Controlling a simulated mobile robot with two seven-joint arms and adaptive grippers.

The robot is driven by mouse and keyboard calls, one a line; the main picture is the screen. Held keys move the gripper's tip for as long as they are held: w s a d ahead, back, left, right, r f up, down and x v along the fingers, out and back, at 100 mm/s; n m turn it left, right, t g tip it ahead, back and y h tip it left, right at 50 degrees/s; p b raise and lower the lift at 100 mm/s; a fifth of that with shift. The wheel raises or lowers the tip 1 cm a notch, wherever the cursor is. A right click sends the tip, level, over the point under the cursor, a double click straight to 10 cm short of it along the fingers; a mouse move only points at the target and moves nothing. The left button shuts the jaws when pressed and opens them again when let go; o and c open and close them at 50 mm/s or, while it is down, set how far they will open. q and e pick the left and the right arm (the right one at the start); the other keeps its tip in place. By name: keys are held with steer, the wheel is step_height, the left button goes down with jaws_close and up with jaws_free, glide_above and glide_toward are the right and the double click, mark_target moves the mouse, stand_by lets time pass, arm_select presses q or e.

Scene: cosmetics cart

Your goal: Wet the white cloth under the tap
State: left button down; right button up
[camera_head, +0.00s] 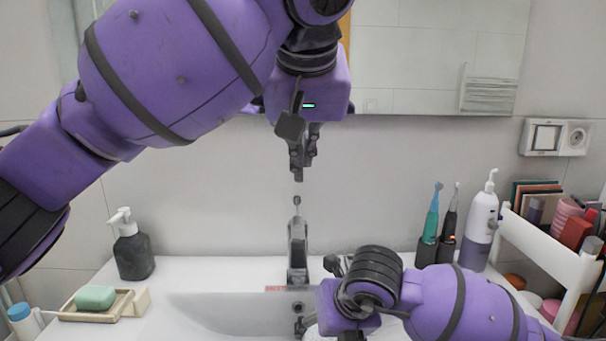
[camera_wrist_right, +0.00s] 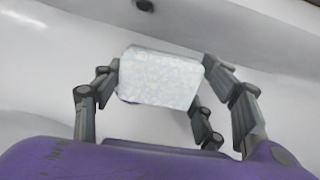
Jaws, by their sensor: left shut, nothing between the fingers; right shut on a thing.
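The tap (camera_head: 297,252) stands at the back of the sink, its lever at the top. My left gripper (camera_head: 301,168) is shut and empty, with its fingers pointing down just above the tap lever, apart from it. The white cloth (camera_wrist_right: 160,78) is a folded pale block in the right wrist view, held between the fingers of my right gripper over the sink. In the head view my right gripper (camera_head: 345,312) is low in front of the tap, and my own arm hides most of the cloth. I cannot see running water.
The white sink (camera_head: 215,312) lies below. On the left stand a dark soap dispenser (camera_head: 132,250), a green soap bar (camera_head: 95,297) and its tray (camera_head: 138,303). On the right are two electric toothbrushes (camera_head: 432,215), a lotion bottle (camera_head: 481,225) and a cosmetics cart (camera_head: 540,245). A mirror (camera_head: 430,55) hangs behind.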

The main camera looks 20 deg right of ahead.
arm_select(q)
steer(key=shift+r, duration=0.4)
arm_select(e)
steer(key=shift+s+d, duration=0.2)
steer(key=shift+s, duration=1)
steer(key=shift+s+d, duration=0.2)
steer(key=shift+s, duration=1)
arm_select(q)
steer(key=shift+s+r+p, duration=0.25)
steer(key=shift+r+p, duration=0.55)
steer(key=shift+r, duration=0.35)
steer(key=shift+s+r+p, duration=0.2)
steer(key=shift+r+p, duration=0.6)
steer(key=shift+r, duration=0.3)
arm_select(e)
steer(key=s+r, duration=0.4)
steer(key=s, duration=0.1)
steer(key=shift+d, duration=0.45)
steer(key=shift+w, duration=0.1)
